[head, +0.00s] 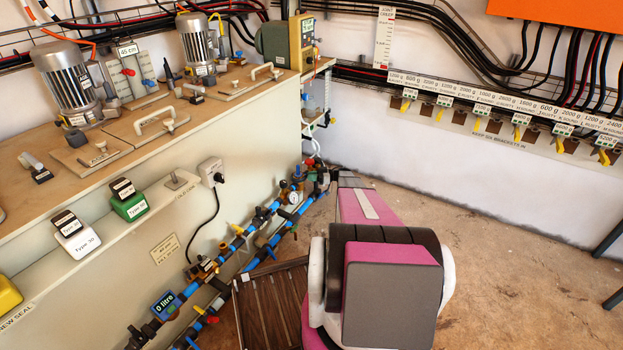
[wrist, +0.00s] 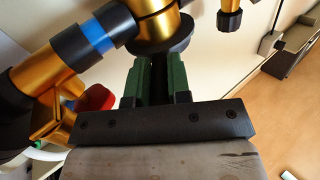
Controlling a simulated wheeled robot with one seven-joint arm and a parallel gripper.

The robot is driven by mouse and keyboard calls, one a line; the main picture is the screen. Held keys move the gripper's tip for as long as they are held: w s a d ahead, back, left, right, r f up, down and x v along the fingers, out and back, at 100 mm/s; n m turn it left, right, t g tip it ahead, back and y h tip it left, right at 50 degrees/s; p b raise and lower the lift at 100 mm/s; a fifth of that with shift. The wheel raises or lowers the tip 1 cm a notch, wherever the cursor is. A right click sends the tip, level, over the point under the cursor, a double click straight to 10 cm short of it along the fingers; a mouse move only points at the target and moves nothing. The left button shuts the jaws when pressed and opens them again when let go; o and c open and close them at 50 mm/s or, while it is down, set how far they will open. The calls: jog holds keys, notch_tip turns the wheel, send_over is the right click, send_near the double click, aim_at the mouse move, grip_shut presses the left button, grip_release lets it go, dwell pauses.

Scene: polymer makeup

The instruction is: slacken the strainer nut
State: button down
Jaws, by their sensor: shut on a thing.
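In the wrist view my gripper (wrist: 159,72) has its two green-padded fingers shut on the strainer nut. The nut (wrist: 160,41) shows as a dark round flange under a brass body (wrist: 152,12); the part between the fingers is mostly hidden. In the head view my pink and black arm reaches to the pipework beside the bench, and its end is too small to make out the fingers or the nut.
A brass pipe with a blue band (wrist: 98,37) and a red handle (wrist: 95,98) lie close left of the fingers. Blue pipes with valves (head: 238,240) run along the bench side (head: 130,235). A dark slatted panel (head: 270,305) lies below. Floor at right (head: 520,260) is clear.

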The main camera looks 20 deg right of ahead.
dwell(0.3)
jog(key=c, duration=1.1)
grip_release()
jog(key=v, duration=1.1)
jog(key=shift+a, duration=0.1)
